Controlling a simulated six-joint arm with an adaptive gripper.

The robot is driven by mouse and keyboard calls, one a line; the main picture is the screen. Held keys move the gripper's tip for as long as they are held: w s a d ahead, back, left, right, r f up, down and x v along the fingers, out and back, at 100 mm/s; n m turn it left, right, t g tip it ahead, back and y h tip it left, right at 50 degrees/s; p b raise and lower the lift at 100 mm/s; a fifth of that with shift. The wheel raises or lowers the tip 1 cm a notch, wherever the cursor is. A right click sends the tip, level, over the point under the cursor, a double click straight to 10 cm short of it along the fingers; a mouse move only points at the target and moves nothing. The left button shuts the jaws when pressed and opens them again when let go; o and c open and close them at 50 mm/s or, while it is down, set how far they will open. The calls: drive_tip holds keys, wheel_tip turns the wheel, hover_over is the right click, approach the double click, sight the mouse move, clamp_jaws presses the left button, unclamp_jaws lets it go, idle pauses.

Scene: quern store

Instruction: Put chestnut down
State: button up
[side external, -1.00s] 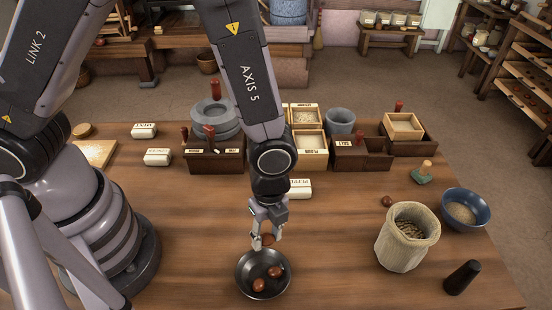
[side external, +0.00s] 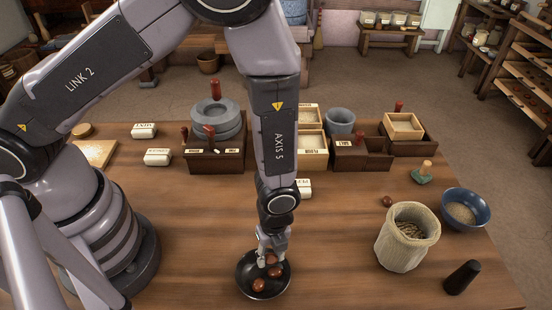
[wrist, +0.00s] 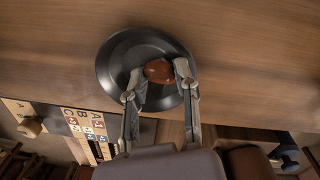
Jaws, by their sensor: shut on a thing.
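My gripper (side external: 271,259) is shut on a chestnut (wrist: 158,71), a glossy brown nut held between the two fingertips. It is low over the dark round bowl (side external: 244,283), inside its outline. In the wrist view the bowl (wrist: 113,68) lies under the fingers and only the one chestnut shows. I cannot tell whether the held chestnut touches anything below it.
A cloth sack (side external: 402,250), a blue bowl (side external: 478,222), a black pestle-like piece (side external: 463,277) and a loose chestnut (side external: 387,201) stand to the right. Wooden boxes (side external: 215,163) and a stone quern (side external: 214,112) are behind. The table between bowl and sack is clear.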

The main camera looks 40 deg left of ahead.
drive_tip(key=shift+f, duration=0.55)
drive_tip(key=o, duration=0.8)
drive_tip(key=shift+r, duration=0.1)
wheel_tip(320, 180, up, 12)
wheel_tip(320, 180, up, 10)
drive_tip(key=n+t+h, duration=0.1)
drive_tip(key=n, duration=0.4)
hover_over(274, 256)
drive_tip(key=w+a, duration=0.3)
drive_tip(key=a, duration=0.3)
drive_tip(key=a+r+n+t, duration=0.2)
drive_tip(key=a+r+n, duration=0.45)
drive_tip(key=r, duration=0.25)
drive_tip(key=s+a+r+n+t, duration=0.1)
drive_tip(key=s+a+r+n, duration=0.1)
drive_tip(key=s+a+n, duration=0.1)
drive_tip(key=s+a+r+n+t, duration=0.1)
drive_tip(key=s+a+r+n, duration=0.2)
drive_tip(key=s+a+n, duration=0.1)
drive_tip(key=s+a+r+n+t, duration=0.1)
drive_tip(key=s+a+r+n, duration=0.1)
drive_tip(key=s+a+n, duration=0.2)
drive_tip(key=shift+s+a+r+y, duration=0.1)
drive_tip(key=shift+a+r+y, duration=0.1)
drive_tip(key=shift+a, duration=0.2)
drive_tip(key=shift+a+r+y, duration=0.15)
drive_tip(key=shift+a+y, duration=0.05)
drive_tip(key=shift+a, duration=0.2)
